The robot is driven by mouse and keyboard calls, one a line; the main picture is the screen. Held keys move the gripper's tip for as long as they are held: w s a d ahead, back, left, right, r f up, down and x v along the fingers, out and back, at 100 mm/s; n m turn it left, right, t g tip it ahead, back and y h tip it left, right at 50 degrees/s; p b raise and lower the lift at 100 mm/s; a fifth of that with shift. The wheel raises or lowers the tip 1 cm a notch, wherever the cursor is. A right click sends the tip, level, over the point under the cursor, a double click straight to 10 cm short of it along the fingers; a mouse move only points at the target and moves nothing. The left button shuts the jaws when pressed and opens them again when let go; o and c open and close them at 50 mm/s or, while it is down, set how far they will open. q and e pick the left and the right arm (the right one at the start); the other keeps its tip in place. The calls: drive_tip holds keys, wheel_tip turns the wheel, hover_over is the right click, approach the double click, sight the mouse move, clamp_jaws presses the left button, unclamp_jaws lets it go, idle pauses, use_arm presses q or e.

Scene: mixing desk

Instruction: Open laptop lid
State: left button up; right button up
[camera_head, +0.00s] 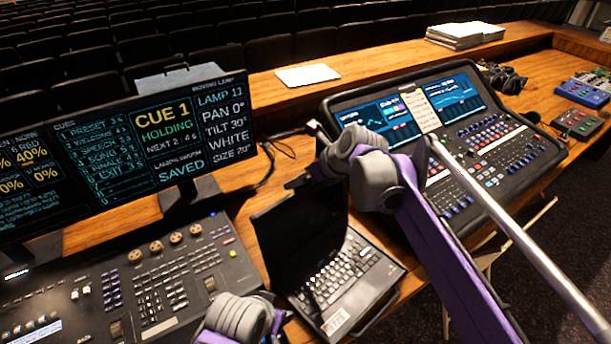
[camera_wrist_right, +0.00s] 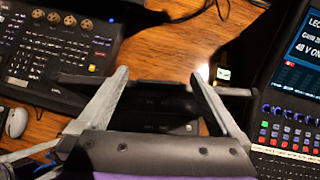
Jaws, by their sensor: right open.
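The black laptop (camera_head: 345,272) stands on the wooden desk between the consoles, its keyboard showing. Its lid (camera_head: 290,240) is raised, with a dark screen. My right gripper (camera_head: 302,182) is by the lid's upper right corner, partly hidden by my wrist. In the right wrist view my right gripper (camera_wrist_right: 158,74) is open, fingers spread wide, with the lid's dark edge (camera_wrist_right: 160,86) running across behind them. I cannot tell whether a finger touches the lid. Part of my left arm shows at the bottom of the head view; its gripper is out of frame.
A lighting console (camera_head: 165,275) and a monitor (camera_head: 130,150) stand to the left. A sound mixer (camera_head: 450,140) stands close on the right. White paper (camera_head: 307,76) lies on the ledge behind. A small bare strip of desk (camera_head: 265,180) shows behind the laptop.

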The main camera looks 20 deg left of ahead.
drive_tip(key=v, duration=1)
drive_tip(key=shift+d+r, duration=0.25)
drive_tip(key=shift+r, duration=0.05)
drive_tip(key=shift+s, duration=0.1)
drive_tip(key=s+d+f+n+h, duration=0.1)
drive_tip(key=s+d+f+n, duration=0.25)
drive_tip(key=d, duration=0.25)
drive_tip(key=s+d+f+n+t+h, duration=0.1)
drive_tip(key=s+d+f+n, duration=0.25)
drive_tip(key=d, duration=0.25)
drive_tip(key=s+d+f+n+h, duration=0.2)
drive_tip(key=d+f+n, duration=0.15)
drive_tip(key=d, duration=0.25)
drive_tip(key=s+d+f+n+h, duration=0.3)
drive_tip(key=s+d+f+n, duration=1)
drive_tip(key=s+d, duration=0.1)
drive_tip(key=shift+f+t, duration=0.15)
drive_tip(key=shift+t, duration=0.15)
